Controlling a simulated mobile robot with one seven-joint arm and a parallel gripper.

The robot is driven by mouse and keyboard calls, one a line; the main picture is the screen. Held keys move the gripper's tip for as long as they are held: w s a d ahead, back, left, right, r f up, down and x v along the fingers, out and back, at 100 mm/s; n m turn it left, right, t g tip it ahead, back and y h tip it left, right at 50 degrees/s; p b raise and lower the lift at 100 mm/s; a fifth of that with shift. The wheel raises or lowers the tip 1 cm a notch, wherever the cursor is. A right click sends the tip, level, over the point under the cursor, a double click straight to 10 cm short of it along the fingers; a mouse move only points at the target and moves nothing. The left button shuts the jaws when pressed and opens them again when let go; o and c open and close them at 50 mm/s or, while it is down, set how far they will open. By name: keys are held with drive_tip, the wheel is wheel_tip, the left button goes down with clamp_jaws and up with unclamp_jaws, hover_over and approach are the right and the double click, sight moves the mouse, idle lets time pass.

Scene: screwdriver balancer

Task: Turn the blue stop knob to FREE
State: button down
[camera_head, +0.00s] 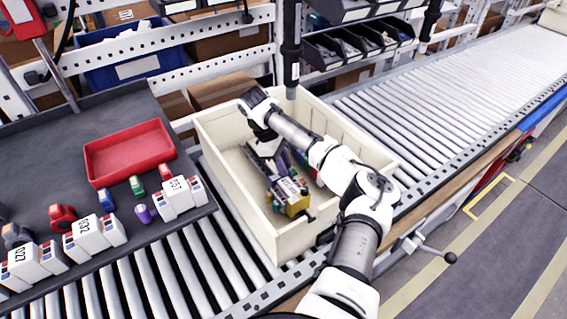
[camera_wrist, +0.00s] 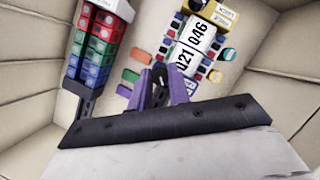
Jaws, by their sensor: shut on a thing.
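I cannot make out a blue stop knob or a FREE mark in either view. My gripper (camera_wrist: 160,82) reaches down into a cream tote (camera_head: 236,196). In the wrist view its two purple finger-like parts close around a small dark thing (camera_wrist: 160,92), which I cannot identify. In the head view my wrist and arm hide much of the tote's inside and the fingertips are hard to make out.
Several white numbered blocks (camera_wrist: 196,45) and a rack of red, green and blue pieces (camera_wrist: 97,45) lie in the tote. Left is a grey table with a red tray (camera_head: 130,152). A roller conveyor (camera_head: 440,95) runs right. A black-knobbed lever (camera_head: 432,249) stands right of the tote.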

idle(0.3)
drive_tip(key=c, duration=1.3)
unclamp_jaws()
drive_tip(key=shift+r, duration=0.15)
drive_tip(key=b+v, duration=0.1)
drive_tip(key=v, duration=1.2)
drive_tip(key=shift+a+r, duration=0.2)
drive_tip(key=shift+r, duration=0.05)
drive_tip(key=shift+w, duration=0.1)
